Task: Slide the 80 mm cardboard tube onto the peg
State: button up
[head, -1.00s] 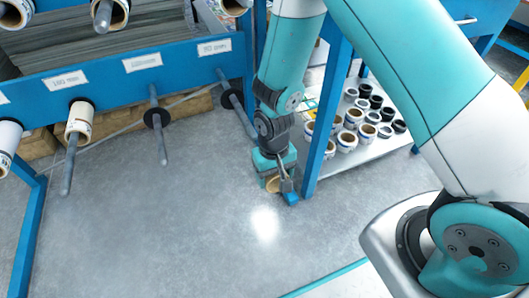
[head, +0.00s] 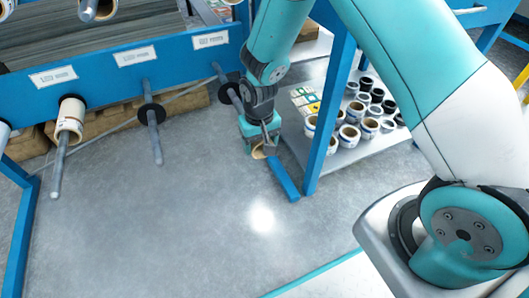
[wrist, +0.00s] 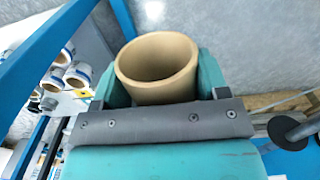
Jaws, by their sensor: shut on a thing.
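My gripper (head: 262,148) is shut on a tan cardboard tube (head: 259,153) low in front of the blue rack. In the wrist view the tube (wrist: 160,92) sits between the teal jaws, its open end facing the camera. A bare grey peg (head: 236,101) with a black flange sticks out under the rack's right-hand label (head: 210,40), whose print is hard to read. The tube is apart from this peg, below and right of it in the head view. The wrist view shows a dark flange (wrist: 287,132) at the right.
A second bare peg (head: 154,135) stands to the left, and a further peg carries a pale roll (head: 70,117). A blue post (head: 328,110) rises close right of my gripper. A low shelf (head: 340,168) holds several rolls. The floor in front is clear.

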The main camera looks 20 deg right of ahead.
aim_at(236, 98)
jog(key=w+b, duration=0.1)
jog(key=w, duration=1.6)
jog(key=shift+w+f, duration=0.15)
jog(key=shift+w, duration=0.05)
jog(key=shift+w+b, duration=0.3)
jog(key=shift+w, duration=0.55)
jog(key=o, duration=1)
